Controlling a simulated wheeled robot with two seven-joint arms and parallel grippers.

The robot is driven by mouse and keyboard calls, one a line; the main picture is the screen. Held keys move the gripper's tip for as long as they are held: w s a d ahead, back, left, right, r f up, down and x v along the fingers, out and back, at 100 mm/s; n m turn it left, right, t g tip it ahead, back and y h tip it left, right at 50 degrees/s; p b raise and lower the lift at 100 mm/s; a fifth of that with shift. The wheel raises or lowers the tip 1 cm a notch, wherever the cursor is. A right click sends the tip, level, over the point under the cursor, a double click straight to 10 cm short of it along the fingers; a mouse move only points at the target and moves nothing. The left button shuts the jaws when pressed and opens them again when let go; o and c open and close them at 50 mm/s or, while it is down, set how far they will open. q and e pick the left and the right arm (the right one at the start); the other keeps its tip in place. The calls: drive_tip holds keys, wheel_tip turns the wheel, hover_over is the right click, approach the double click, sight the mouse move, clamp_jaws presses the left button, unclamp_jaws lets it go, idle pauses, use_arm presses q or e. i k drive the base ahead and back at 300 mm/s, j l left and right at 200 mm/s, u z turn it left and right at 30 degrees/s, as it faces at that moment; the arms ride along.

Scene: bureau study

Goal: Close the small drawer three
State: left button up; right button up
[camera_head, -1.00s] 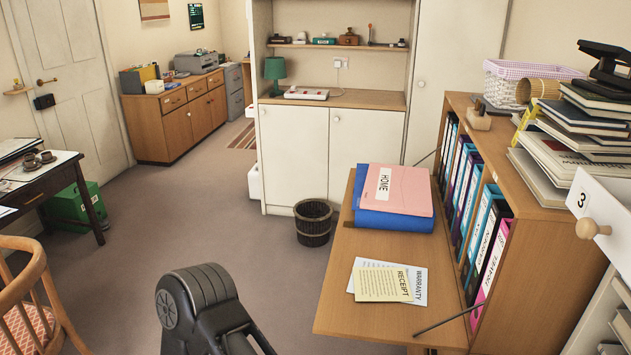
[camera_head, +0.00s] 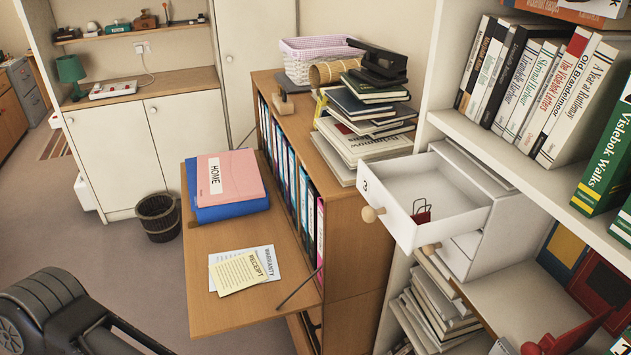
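The small drawer three (camera_head: 402,203) is white, with a "3" on its front and a round wooden knob (camera_head: 372,213). It stands pulled out of a small white drawer unit (camera_head: 488,239) on the bookcase and points left, toward the fold-down desk. Part of a dark arm of mine shows at the lower left, well away from the drawer. Neither gripper's fingers are in view.
The wooden fold-down desk (camera_head: 215,307) holds pink and blue folders (camera_head: 227,184) and papers (camera_head: 243,270). Stacked books (camera_head: 366,127) stand on the cabinet behind the drawer. A shelf of upright books (camera_head: 540,90) is at the upper right. A waste basket (camera_head: 158,217) stands on the floor.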

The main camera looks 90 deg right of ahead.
sight(392, 187)
drive_tip(key=i+j+z, duration=0.1)
drive_tip(key=z, duration=3.15)
